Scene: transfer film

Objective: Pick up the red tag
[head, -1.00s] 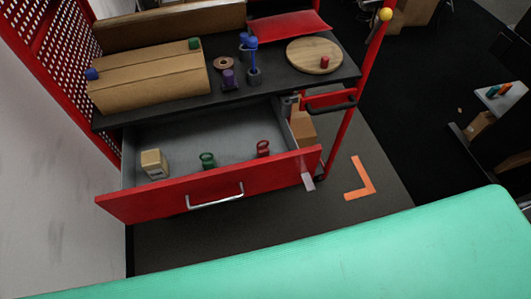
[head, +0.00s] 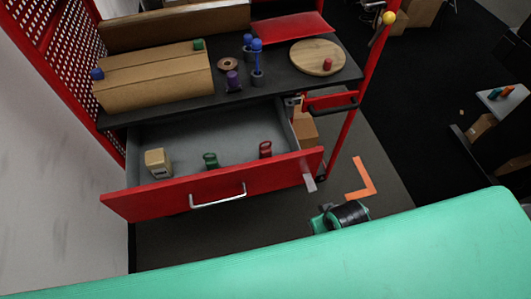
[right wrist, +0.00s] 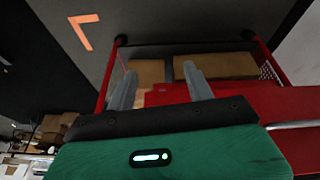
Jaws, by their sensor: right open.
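The red tag (head: 265,149) is inside the open drawer, near its right end and close behind the front panel. It is small in the head view, and its lower part is hard to make out. My right gripper (right wrist: 159,69) is open in the right wrist view, with its two grey fingers apart and nothing seen between them. In the head view, a teal and black part of my right arm (head: 340,217) shows below and to the right of the drawer, apart from the tag. My left gripper is out of view.
The open red drawer (head: 170,200) also holds a green tag-like item (head: 210,160) and a beige box (head: 158,163). The dark cart top (head: 275,80) above carries a cardboard box (head: 150,80) and a round wooden board (head: 317,66). A red post stands right of the drawer.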

